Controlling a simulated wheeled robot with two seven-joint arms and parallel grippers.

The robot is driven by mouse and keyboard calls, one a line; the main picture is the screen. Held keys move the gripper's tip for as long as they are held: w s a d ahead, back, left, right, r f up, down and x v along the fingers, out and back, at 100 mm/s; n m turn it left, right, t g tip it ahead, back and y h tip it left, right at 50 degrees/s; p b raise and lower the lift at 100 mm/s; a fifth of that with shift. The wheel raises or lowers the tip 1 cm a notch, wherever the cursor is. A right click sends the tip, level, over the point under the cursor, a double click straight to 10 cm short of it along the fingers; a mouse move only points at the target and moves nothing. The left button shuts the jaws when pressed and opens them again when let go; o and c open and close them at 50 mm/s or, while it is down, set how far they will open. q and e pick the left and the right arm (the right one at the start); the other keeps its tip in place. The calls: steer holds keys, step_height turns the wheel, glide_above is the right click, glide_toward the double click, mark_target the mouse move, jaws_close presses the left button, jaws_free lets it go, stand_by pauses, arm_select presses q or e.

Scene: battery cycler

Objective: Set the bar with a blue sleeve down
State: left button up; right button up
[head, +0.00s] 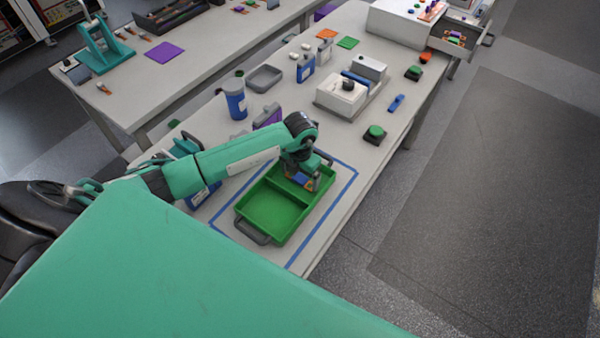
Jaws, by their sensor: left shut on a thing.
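My left gripper (305,180) points down over the far, narrower compartment of the green tray (288,237). It is shut on a small piece showing blue and some orange (302,181), which I take to be the bar with a blue sleeve. Most of the piece is hidden by the fingers and wrist. I cannot tell whether it touches the tray floor. The near, larger compartment looks empty. The tray lies inside a blue tape outline (335,205) on the table. My right gripper is not in view.
A blue-bodied jar (236,104), a grey bin (265,78) and a white device (341,96) stand beyond the tray. A green button (375,134) and a loose blue piece (396,103) lie near the right edge. An open drawer (455,42) is far right.

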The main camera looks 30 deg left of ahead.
mark_target(300, 177)
arm_select(q)
steer(key=shift+f, duration=0.15)
steer(key=o, duration=0.7)
steer(key=shift+o, duration=0.2)
steer(key=shift+r, duration=0.35)
step_height(300, 177, up, 12)
steer(key=b, duration=0.3)
steer(key=shift+f, duration=0.15)
